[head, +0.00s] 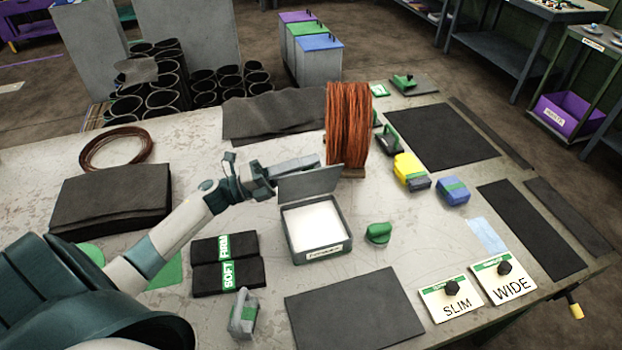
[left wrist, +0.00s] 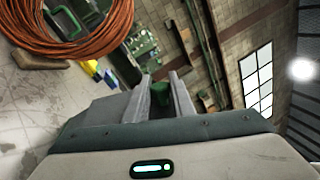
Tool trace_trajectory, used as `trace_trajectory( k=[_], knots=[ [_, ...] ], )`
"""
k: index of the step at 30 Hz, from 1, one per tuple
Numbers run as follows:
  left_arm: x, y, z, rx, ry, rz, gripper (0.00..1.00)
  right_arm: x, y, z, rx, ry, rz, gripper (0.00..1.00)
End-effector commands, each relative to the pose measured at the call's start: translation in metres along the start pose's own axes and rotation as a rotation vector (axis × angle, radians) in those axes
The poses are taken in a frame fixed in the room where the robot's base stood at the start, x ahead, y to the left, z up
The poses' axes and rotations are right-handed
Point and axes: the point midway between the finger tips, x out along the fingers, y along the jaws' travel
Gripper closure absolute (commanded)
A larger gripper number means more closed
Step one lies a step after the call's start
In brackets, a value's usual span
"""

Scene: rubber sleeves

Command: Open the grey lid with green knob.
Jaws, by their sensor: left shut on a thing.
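The grey lid (head: 308,182) stands raised, tilted up along the back edge of the small grey box (head: 347,246). The box is open and its white inside shows. My left gripper (head: 312,160) is behind the raised lid, at its upper edge, with its fingers pointing right. In the left wrist view its two grey fingers (left wrist: 160,96) are shut on the green knob (left wrist: 159,90), which shows only partly between them. The knob is hidden behind the lid in the head view. My right gripper is in neither view.
A copper wire coil (head: 348,125) stands close right of my left gripper. A green clip-like object (head: 378,233) lies right of the box. Black SOFT and FIRM pieces (head: 247,272) lie to its left. A dark mat (head: 345,312) lies in front.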

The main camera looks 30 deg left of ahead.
Motion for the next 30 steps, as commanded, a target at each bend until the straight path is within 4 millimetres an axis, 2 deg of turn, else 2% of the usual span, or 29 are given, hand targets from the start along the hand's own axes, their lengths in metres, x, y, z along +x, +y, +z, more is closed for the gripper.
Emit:
trace_trajectory(
  k=[6, 15, 21, 30],
  knots=[
    [-0.003, 0.009, 0.026, -0.195, -0.054, 0.001, 1.0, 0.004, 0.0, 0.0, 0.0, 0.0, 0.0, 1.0],
    [-0.007, 0.025, 0.051, -0.429, -0.115, 0.001, 1.0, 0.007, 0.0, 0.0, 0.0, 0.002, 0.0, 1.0],
    [-0.009, 0.033, 0.06, -0.522, -0.141, 0.0, 1.0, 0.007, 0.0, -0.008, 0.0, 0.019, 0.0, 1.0],
    [-0.01, 0.037, 0.064, -0.568, -0.153, 0.0, 1.0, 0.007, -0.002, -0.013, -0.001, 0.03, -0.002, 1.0]
  ],
)
